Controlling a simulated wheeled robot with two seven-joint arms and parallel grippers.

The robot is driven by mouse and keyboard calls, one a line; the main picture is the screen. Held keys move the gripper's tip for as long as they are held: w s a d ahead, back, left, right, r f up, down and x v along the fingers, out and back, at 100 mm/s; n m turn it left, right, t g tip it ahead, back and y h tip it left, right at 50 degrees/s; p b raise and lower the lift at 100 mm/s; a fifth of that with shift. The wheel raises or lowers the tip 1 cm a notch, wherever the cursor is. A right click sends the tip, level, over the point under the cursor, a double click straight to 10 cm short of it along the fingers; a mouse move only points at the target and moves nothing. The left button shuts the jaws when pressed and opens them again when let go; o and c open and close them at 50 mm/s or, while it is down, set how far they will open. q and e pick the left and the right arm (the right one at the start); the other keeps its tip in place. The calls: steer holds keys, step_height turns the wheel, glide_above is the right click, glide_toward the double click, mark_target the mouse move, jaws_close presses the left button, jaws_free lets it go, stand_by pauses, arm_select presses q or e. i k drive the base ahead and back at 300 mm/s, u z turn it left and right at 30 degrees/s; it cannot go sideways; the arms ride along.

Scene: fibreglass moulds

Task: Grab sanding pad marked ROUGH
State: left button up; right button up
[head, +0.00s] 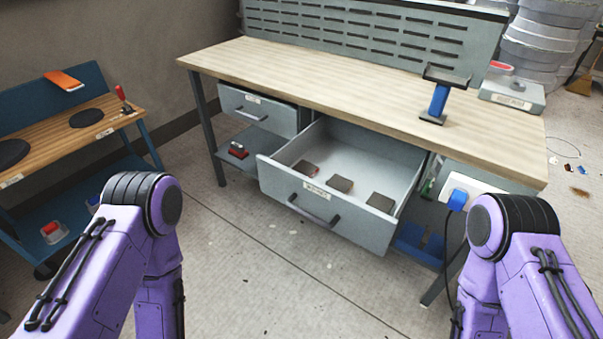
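Three small dark pads lie in the open drawer (410,178) of the workbench. The left pad (306,168) looks reddish brown, and the middle pad (340,184) and right pad (380,202) look grey-brown. No marking on any pad is readable at this size, so I cannot tell which is marked ROUGH. The drawer front carries a small label, too small to read, and a dark handle (315,209). My two purple arms come in at the lower left and lower right. Neither gripper is in view.
The workbench (350,85) has a blue stand (437,102) on top and a shut drawer (258,112) at left. A blue cart (75,85) stands at the left. A cable and white box (470,190) are at the bench's right.

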mark_target(303, 167)
steer(key=u, duration=1.6)
steer(key=i, duration=1.7)
steer(key=z, duration=3.05)
